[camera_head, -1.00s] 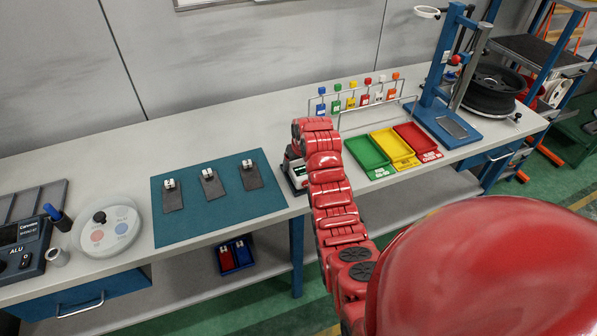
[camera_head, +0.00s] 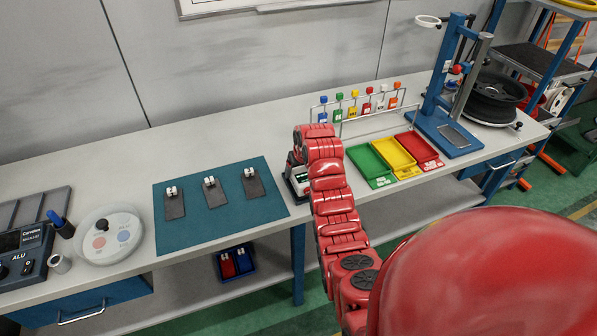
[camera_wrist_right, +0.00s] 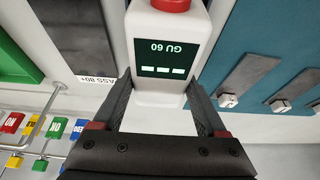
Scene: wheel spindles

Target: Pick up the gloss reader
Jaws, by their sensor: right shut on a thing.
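The gloss reader (camera_wrist_right: 168,48) is a white device with a dark green screen reading "GU 60" and a red button. In the wrist view it sits upside down between the fingers of my right gripper (camera_wrist_right: 158,103), which is shut on its sides. In the head view the reader (camera_head: 299,179) shows partly, at the right end of the teal mat, with a dark block at its base. My right arm hides part of it and most of the right gripper. I cannot tell whether it is clear of the bench. My left gripper is not in view.
The teal mat (camera_head: 215,229) holds several grey plates with small white blocks. Green (camera_head: 368,162), yellow (camera_head: 398,157) and red (camera_head: 419,150) trays stand right of my arm. A wire rack (camera_head: 352,125) of coloured tags is behind them. A blue stand (camera_head: 440,120) is farther right.

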